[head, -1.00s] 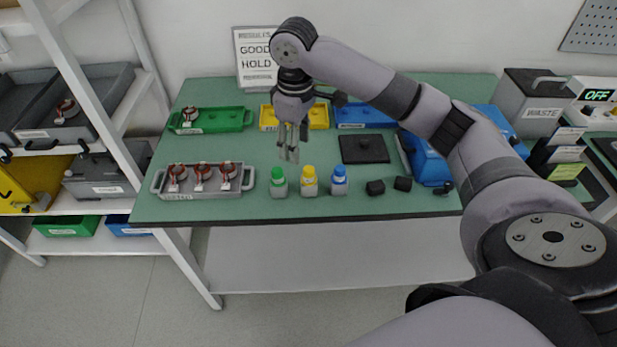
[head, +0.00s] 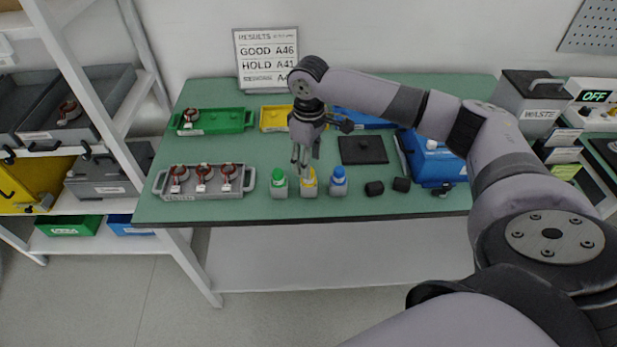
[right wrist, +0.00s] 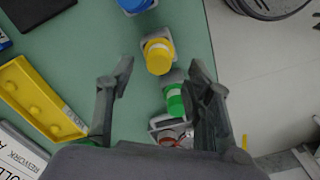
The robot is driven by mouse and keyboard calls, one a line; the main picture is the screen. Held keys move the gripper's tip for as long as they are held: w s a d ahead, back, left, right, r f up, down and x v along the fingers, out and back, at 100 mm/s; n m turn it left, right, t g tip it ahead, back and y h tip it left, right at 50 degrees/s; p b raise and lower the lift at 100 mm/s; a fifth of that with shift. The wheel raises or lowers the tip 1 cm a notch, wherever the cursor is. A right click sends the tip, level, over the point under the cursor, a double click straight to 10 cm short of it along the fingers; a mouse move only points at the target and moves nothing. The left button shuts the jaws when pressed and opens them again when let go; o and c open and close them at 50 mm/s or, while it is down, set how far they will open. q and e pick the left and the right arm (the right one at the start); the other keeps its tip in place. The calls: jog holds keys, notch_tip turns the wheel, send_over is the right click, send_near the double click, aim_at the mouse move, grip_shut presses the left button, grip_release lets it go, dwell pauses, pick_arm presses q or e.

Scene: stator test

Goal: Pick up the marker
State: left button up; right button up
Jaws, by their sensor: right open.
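Three small grey bottle-shaped pieces that look like the markers stand in a row near the table's front edge: one with a green cap (head: 279,183), one yellow (head: 309,187), one blue (head: 338,182). My right gripper (head: 302,164) is open and empty, pointing down above and slightly behind the yellow marker. In the right wrist view the yellow marker (right wrist: 158,56) shows between the open fingertips (right wrist: 160,66), with the green marker (right wrist: 174,98) close by and the blue one (right wrist: 137,5) at the top edge. My left gripper is not in view.
A grey tray (head: 206,193) with copper-wound stators stands left of the markers. Green (head: 232,118) and yellow (head: 273,117) trays lie behind. A blue box (head: 437,163) stands farther right.

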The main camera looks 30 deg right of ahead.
jog(key=shift+w+f+p, duration=0.1)
jog(key=shift+f+p, duration=0.55)
jog(key=shift+f, duration=2)
jog(key=c, duration=1.1)
grip_shut()
